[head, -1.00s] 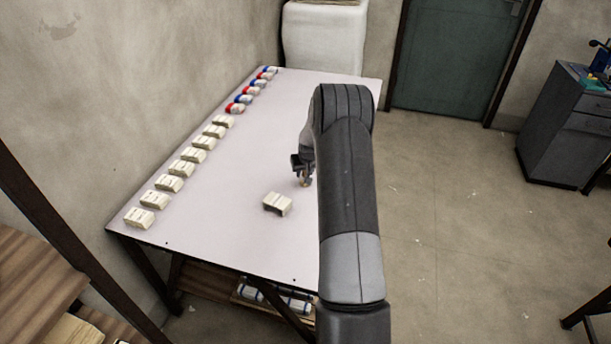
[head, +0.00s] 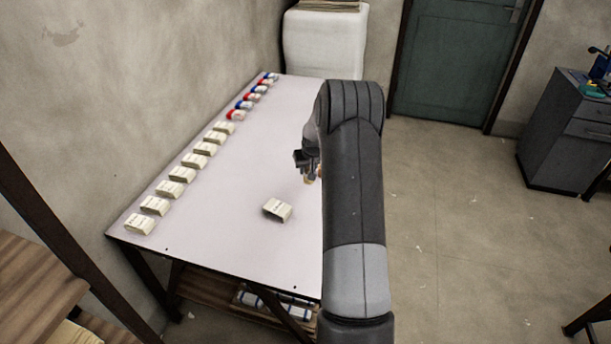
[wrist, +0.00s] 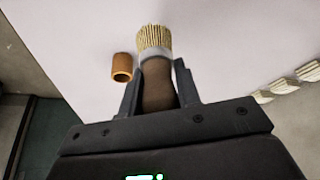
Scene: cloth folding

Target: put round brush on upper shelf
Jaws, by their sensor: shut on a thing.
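The round brush (wrist: 155,42) is in the wrist view, with pale bristles, a light band and a brown handle. My gripper (wrist: 157,80) is shut on its handle, with the bristles sticking out past the fingertips. In the head view my gripper (head: 309,172) is above the right part of the white table (head: 240,190). A small yellowish part of the brush (head: 309,180) shows below the fingers there; my arm hides what lies to the right. A shelf unit (head: 35,285) with wooden boards stands at the lower left; I cannot tell whether it holds the upper shelf.
A small orange-brown cylinder (wrist: 122,67) stands on the table beside the brush. A pale box (head: 277,209) lies alone near the table's front. Several pale boxes (head: 169,188) and red, blue and white items (head: 240,110) line the left edge. The table's middle is clear.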

